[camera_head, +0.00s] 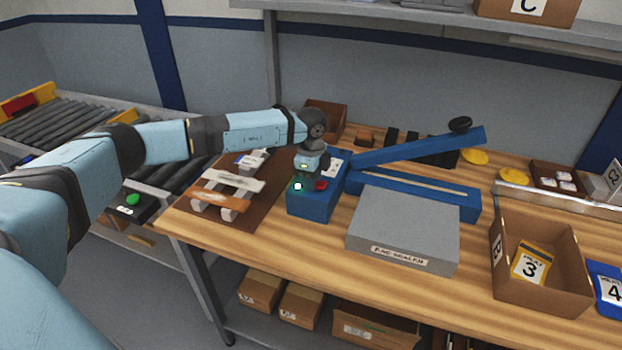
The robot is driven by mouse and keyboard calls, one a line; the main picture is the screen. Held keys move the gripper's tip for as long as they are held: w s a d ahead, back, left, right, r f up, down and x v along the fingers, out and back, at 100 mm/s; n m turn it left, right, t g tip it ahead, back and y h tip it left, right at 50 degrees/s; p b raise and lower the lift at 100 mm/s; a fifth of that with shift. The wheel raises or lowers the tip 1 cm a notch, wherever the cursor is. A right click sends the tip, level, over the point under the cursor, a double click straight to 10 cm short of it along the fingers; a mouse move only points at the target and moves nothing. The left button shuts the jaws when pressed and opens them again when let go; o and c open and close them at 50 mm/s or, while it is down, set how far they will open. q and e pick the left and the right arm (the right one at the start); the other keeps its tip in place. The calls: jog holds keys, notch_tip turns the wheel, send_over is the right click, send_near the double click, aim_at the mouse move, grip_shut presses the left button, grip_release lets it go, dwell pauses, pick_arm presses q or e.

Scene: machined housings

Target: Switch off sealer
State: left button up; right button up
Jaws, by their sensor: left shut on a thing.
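The bag sealer is a blue machine on the wooden bench, with a blue control box (312,207) at its left end. Its hinged blue sealing arm (420,147) is raised at a slant, with a black knob near its far end. A grey plate (403,226) with a "BAG SEALER" label lies in front. On top of the control box are a red switch (321,185) and a bright, greenish-white lamp (298,186). My left gripper (315,177) points down onto the box and is shut at the red switch. Its fingertips are small and partly hidden. My right gripper is not in view.
White and tan bars on a stand (228,190) lie on a brown mat left of the sealer. An open cardboard box (540,262) stands at the right, near a blue card (606,288). A roller conveyor (75,125) runs at the left. A shelf hangs above.

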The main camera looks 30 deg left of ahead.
pick_arm(q)
jog(key=shift+d+r+y+p, duration=0.2)
jog(key=shift+r+y+p, duration=0.1)
jog(key=shift+y+p, duration=0.35)
jog(key=shift+d+g+y+p, duration=0.2)
jog(key=shift+g+y+p, duration=0.15)
jog(key=shift+y, duration=0.2)
jog(key=shift+w+g+y, duration=0.1)
jog(key=shift+g+y, duration=0.15)
jog(key=shift+y, duration=0.95)
jog(key=o, duration=0.9)
jog(key=shift+d, duration=0.1)
jog(key=shift+b+v, duration=0.45)
jog(key=shift+v, duration=6.45)
